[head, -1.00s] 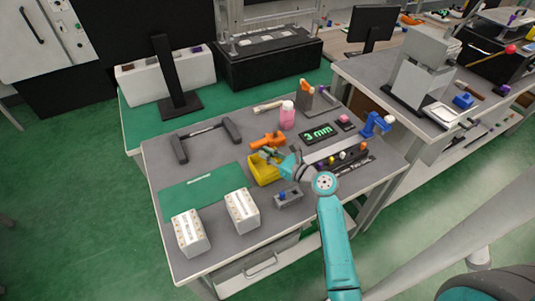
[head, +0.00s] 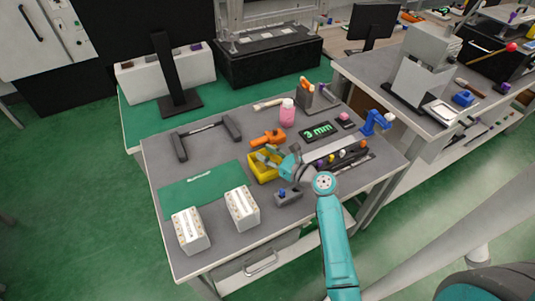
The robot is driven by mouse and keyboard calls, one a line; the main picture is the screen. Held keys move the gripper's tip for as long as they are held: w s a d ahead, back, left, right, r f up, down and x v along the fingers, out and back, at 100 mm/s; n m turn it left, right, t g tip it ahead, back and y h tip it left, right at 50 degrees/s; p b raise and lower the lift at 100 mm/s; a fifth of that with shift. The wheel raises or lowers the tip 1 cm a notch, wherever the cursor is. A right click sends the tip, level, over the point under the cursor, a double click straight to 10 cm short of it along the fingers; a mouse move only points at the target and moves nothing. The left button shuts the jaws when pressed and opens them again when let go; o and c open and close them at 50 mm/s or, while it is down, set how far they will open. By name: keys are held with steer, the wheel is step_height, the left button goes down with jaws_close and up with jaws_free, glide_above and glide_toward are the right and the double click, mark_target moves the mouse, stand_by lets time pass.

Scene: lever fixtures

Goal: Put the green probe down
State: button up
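My gripper (head: 267,155) is over the yellow bin (head: 263,174) on the grey workbench, at the end of my teal arm. Its grey fingers look spread, but they are small and partly overlap the bin, so I cannot be sure how far apart they are. I cannot make out a green probe in the fingers or on the bench. The inside of the bin is mostly hidden by the gripper.
An orange tool (head: 268,138) lies just behind the bin. A small grey fixture with a blue knob (head: 282,192) stands in front. Two white boxes (head: 190,232) stand front left. The green mat (head: 200,186) has free room. A pink bottle (head: 287,113) stands behind.

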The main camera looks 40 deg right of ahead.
steer(key=shift+r, duration=0.1)
steer(key=shift+r, duration=0.25)
steer(key=s+d+r, duration=0.1)
steer(key=s, duration=1.1)
steer(key=shift+d+r, duration=0.15)
steer(key=shift+r, duration=0.2)
steer(key=shift+w, duration=0.1)
